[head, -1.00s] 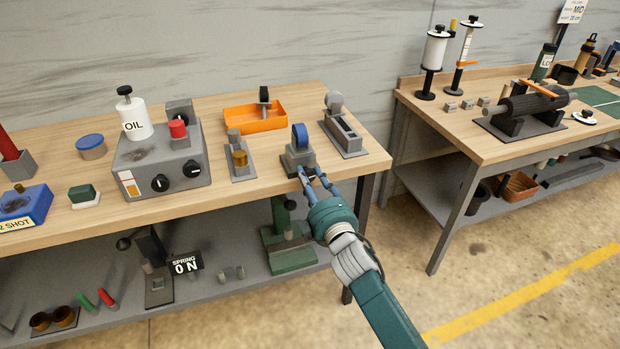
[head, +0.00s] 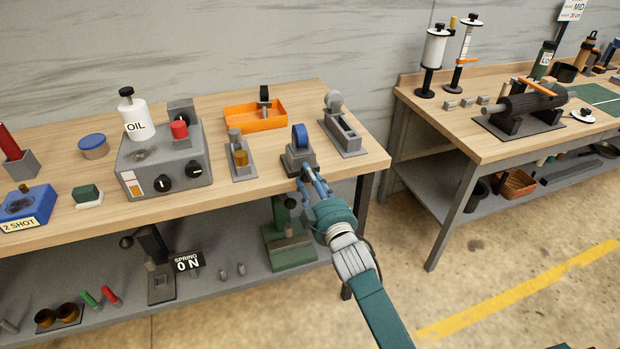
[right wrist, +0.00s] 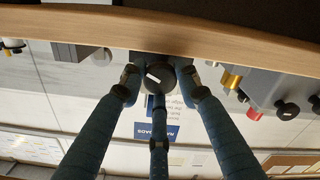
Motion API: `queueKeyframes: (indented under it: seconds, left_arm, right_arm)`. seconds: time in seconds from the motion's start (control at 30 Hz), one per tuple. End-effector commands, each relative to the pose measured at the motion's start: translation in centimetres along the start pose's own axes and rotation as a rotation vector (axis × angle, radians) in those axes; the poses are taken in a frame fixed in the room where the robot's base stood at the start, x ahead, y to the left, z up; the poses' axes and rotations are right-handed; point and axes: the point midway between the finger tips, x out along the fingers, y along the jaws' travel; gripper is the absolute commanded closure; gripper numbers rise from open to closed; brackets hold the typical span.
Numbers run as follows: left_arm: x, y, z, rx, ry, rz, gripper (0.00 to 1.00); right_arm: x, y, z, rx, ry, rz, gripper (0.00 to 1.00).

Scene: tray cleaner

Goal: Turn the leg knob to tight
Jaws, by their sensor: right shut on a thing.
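The leg knob (right wrist: 158,76) is a dark round knob with a white mark, on the front of a small grey fixture near the bench edge. In the right wrist view its mark slants down to the right. The fixture (head: 299,158) has a blue ring on top in the head view. My right gripper (right wrist: 159,80) is shut on the knob, with one finger at each side and a third finger below in the picture. It also shows in the head view (head: 308,177), where its fingers hide the knob. No tight marking is readable.
A grey vise-like fixture (head: 343,135) stands to the right and a small stand with an amber part (head: 241,160) to the left. A lower shelf (head: 225,285) runs beneath the bench.

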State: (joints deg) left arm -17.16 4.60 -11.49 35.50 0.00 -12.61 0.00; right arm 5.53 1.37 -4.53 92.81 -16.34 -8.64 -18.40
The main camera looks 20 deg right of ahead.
Motion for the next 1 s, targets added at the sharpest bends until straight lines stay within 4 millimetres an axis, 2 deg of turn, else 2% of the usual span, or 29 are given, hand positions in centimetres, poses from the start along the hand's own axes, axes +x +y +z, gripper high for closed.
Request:
queueKeyframes:
  seconds: [0.43,0.47,0.53,0.83,1.0]
  left_arm:
    - [0.0,0.0,0.0,0.0,0.0,0.0,0.6]
    - [0.0,0.0,0.0,0.0,0.0,0.0,0.6]
    - [0.0,0.0,0.0,0.0,0.0,0.0,0.6]
    - [0.0,-0.1,0.2,-0.001,-0.001,-0.001,0.6]
    - [0.0,0.0,0.1,-0.001,-0.001,0.0,0.6]
  right_arm:
    - [-0.1,-0.3,0.1,0.011,-0.002,-0.004,0.94]
    - [-0.1,-0.3,0.1,0.011,-0.002,-0.004,0.64]
    - [-0.1,-0.2,0.1,0.01,-0.002,-0.004,0.5]
    - [-0.1,-0.1,0.0,0.009,0.0,-0.001,0.49]
    - [-1.7,-0.1,0.1,0.009,-0.002,-0.002,0.49]
